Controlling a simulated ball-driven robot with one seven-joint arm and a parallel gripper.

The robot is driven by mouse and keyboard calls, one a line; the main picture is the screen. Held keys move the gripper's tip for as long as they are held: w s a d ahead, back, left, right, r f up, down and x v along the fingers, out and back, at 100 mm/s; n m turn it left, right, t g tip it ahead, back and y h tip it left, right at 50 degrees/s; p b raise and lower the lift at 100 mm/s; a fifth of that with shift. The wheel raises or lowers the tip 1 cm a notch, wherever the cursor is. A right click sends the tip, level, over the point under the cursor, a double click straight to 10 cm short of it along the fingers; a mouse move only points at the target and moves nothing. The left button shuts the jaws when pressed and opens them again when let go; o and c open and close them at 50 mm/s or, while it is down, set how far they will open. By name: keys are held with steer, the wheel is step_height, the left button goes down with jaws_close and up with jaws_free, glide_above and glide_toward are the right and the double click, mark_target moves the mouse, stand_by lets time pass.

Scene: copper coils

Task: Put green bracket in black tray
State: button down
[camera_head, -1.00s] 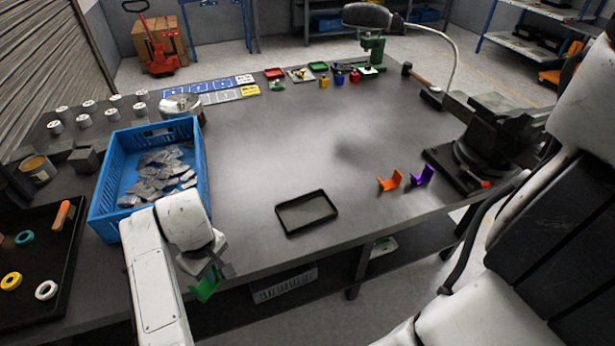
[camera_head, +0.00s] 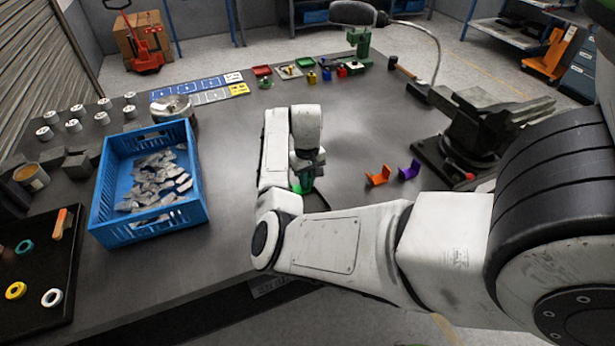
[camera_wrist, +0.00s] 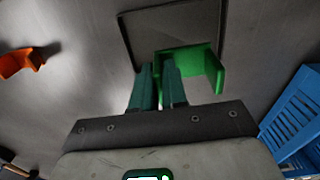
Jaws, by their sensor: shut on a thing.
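The green bracket (camera_wrist: 195,62) is held between the fingers of my gripper (camera_wrist: 160,75) in the wrist view. In the head view the bracket shows as a small green patch (camera_head: 299,188) beside my gripper (camera_head: 308,178). The black tray (camera_wrist: 127,28) lies on the table beyond the fingertips in the wrist view, and the bracket overlaps its near part in the picture. I cannot tell whether the bracket touches the tray floor.
An orange bracket (camera_head: 378,176) and a purple bracket (camera_head: 409,171) stand to the right. A blue crate (camera_head: 150,225) with grey pieces is on the left. A vise (camera_head: 480,130) stands at the right. The table centre behind my gripper is clear.

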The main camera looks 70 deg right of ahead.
steer(key=shift+s+d+f, duration=0.1)
steer(key=shift+s, duration=0.05)
step_height(320, 180, down, 7)
steer(key=b, duration=0.7)
steer(key=shift+f, duration=0.1)
steer(key=shift+f, duration=0.55)
stand_by(0.3)
steer(key=c, duration=1.1)
jaws_free()
steer(key=shift+s+r, duration=0.1)
step_height(320, 180, up, 7)
steer(key=p, duration=0.6)
steer(key=shift+p, duration=0.4)
